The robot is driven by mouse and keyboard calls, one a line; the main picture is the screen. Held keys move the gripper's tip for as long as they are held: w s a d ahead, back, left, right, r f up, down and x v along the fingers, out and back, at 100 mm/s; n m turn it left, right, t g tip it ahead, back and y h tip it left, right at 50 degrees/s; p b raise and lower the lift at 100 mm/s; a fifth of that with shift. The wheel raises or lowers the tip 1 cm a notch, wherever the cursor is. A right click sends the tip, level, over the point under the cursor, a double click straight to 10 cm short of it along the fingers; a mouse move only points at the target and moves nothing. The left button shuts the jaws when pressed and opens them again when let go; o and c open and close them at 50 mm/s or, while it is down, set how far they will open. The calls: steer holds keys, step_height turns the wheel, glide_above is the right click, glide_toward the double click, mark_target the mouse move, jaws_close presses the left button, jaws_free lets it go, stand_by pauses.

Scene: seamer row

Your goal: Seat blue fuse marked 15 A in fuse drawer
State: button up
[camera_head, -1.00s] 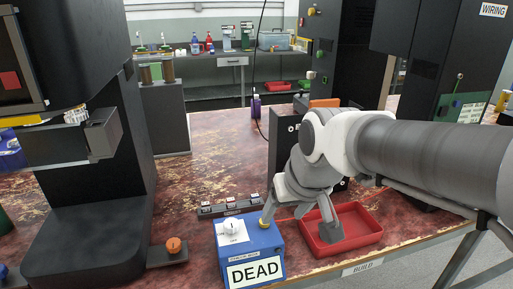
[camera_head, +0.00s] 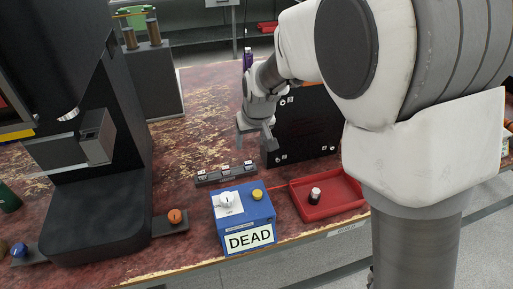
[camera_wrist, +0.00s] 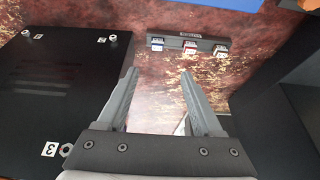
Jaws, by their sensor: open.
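A dark fuse strip (camera_head: 226,175) lies on the red-brown bench behind the blue DEAD box. In the wrist view the strip holds three small white-topped fuses. The fuse at the left end (camera_wrist: 157,44) looks blue and the middle one (camera_wrist: 189,47) looks red; the colour of the right one (camera_wrist: 221,50) is unclear. Their ratings are too small to read. My gripper (camera_head: 256,137) is open and empty above the bench, behind the strip, and shows in the wrist view too (camera_wrist: 158,75). I cannot make out which part is the fuse drawer.
The blue DEAD box (camera_head: 245,215) has a white knob and a yellow button. A red tray (camera_head: 325,210) to its right holds a black item with a white top. A black cabinet (camera_head: 305,125) stands close to my gripper. A tall black machine (camera_head: 75,190) stands left.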

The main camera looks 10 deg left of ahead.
steer(key=b, duration=0.2)
glide_above(248, 162)
steer(key=s, duration=0.3)
step_height(248, 162, down, 9)
steer(key=shift+w+d+f+b, duration=0.1)
steer(key=shift+w+f+b, duration=0.25)
steer(key=shift+f, duration=0.4)
steer(key=shift+w+d+f+b, duration=0.15)
steer(key=shift+w+f, duration=0.3)
steer(key=shift+f, duration=0.35)
steer(key=shift+w+a+f+b, duration=0.1)
steer(key=shift+w+f+b, duration=0.25)
steer(key=shift+f, duration=0.4)
jaws_close()
